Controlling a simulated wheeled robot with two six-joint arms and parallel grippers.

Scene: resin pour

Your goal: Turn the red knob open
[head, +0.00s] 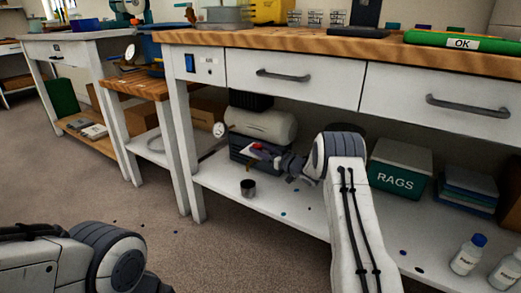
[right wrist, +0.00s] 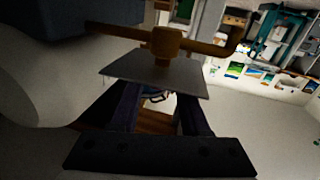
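The red knob (head: 257,146) shows as a small red spot in the head view, low in front of a cream tank (head: 263,124) on the bench's lower shelf. My right gripper (head: 276,159) is just right of it, pointing left; any contact is too small to tell. In the right wrist view my two dark fingers (right wrist: 155,112) stand apart with a gap between them. A brass pipe fitting (right wrist: 165,45) and a flat grey plate (right wrist: 155,80) lie beyond the fingertips. No red shows in that view. My left gripper is out of view; only part of its arm shows at lower left.
A round gauge (head: 219,129) is at the tank's left. A dark cup (head: 248,187) stands on the shelf (head: 300,205) below the gripper. A green RAGS box (head: 398,168) is right of my arm. The workbench top (head: 300,43) and drawers hang overhead.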

